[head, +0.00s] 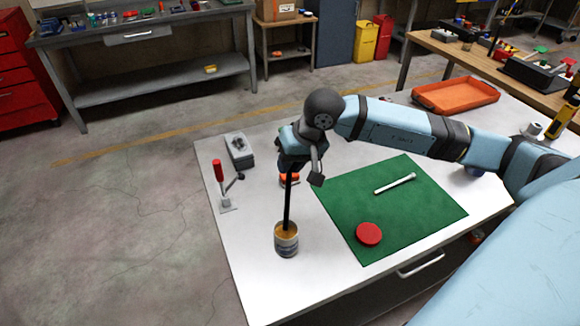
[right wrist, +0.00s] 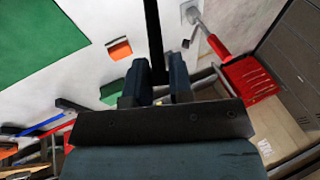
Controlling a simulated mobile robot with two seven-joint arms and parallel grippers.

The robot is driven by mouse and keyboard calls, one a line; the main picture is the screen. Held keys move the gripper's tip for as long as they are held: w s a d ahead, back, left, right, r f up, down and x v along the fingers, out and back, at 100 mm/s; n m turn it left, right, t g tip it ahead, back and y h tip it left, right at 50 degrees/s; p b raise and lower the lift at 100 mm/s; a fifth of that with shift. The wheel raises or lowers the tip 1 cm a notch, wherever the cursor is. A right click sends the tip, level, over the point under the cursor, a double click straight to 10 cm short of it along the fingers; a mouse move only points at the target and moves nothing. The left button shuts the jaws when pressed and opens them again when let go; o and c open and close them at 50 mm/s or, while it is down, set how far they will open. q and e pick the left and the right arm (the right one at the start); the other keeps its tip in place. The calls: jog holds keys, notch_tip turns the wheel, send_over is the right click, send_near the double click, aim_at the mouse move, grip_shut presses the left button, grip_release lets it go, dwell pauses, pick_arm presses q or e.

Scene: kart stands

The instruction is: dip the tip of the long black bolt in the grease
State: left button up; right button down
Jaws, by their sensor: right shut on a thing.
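The long black bolt (head: 288,205) hangs nearly upright from my right gripper (head: 291,165). The gripper is shut on its upper part, and the bolt also shows between the fingers in the right wrist view (right wrist: 153,35). The bolt's lower end is at the mouth of the open grease tin (head: 286,245), over the tan grease (head: 285,229). I cannot tell how deep the tip reaches. The tin stands near the table's left front part. My left gripper is not in view.
A red lid (head: 368,234) and a silver bolt (head: 395,184) lie on the green mat (head: 420,215). A red-handled clamp (head: 220,185) and a grey box (head: 239,150) stand left of the tin. An orange tray (head: 455,95) is at the back right.

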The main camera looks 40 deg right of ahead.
jog(key=shift+r+p, duration=0.55)
jog(key=shift+r, duration=1.8)
